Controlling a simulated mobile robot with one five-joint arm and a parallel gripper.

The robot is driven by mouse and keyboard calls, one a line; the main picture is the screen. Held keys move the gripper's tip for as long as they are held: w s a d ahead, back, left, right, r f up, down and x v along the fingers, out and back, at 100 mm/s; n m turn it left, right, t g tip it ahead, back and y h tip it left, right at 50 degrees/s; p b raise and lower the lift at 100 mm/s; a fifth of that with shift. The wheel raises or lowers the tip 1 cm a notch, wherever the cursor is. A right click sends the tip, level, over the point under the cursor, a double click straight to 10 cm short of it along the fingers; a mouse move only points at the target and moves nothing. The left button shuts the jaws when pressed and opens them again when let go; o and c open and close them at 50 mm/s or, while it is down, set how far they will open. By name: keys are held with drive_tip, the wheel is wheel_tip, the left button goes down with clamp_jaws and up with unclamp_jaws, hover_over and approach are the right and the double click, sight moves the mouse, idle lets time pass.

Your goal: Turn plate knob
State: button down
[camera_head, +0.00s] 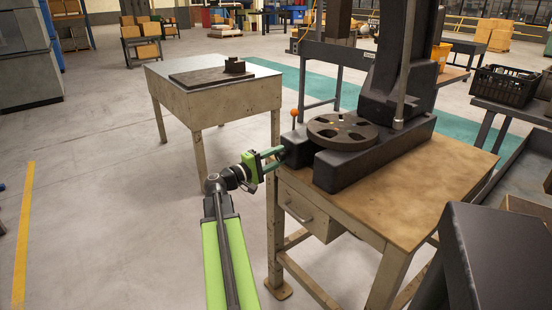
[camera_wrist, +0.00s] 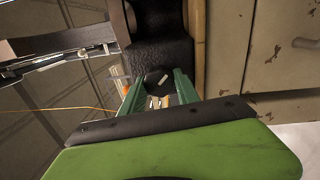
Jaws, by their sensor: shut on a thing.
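The arbor press (camera_head: 385,100) is black and stands on a wooden-topped bench. Its round plate (camera_head: 342,131), dark with several openings, lies flat on the press base (camera_head: 345,168). In the wrist view a dark round knob (camera_wrist: 157,76) with a pale pointer mark sits on the end of the black base, the mark tilted. My gripper (camera_head: 281,153), with green fingers, reaches the left end of the base. In the wrist view the two fingertips of my gripper (camera_wrist: 158,86) are on either side of the knob, shut on it. In the head view the fingers hide the knob.
An orange-tipped lever (camera_head: 294,114) stands upright just above my gripper. The bench (camera_head: 420,200) has a drawer (camera_head: 305,211) under its top. A metal table (camera_head: 215,90) with a dark plate stands at the left. The floor at the left is clear.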

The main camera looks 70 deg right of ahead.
drive_tip(key=c, duration=0.9)
unclamp_jaws()
drive_tip(key=shift+r, duration=0.15)
drive_tip(key=shift+c, duration=0.2)
drive_tip(key=shift+w+a, duration=0.15)
drive_tip(key=shift+a, duration=0.15)
drive_tip(key=b+v, duration=0.1)
drive_tip(key=v, duration=1.5)
drive_tip(key=shift+w+a+b, duration=0.2)
drive_tip(key=shift+a+b, duration=0.05)
drive_tip(key=shift+b, duration=0.05)
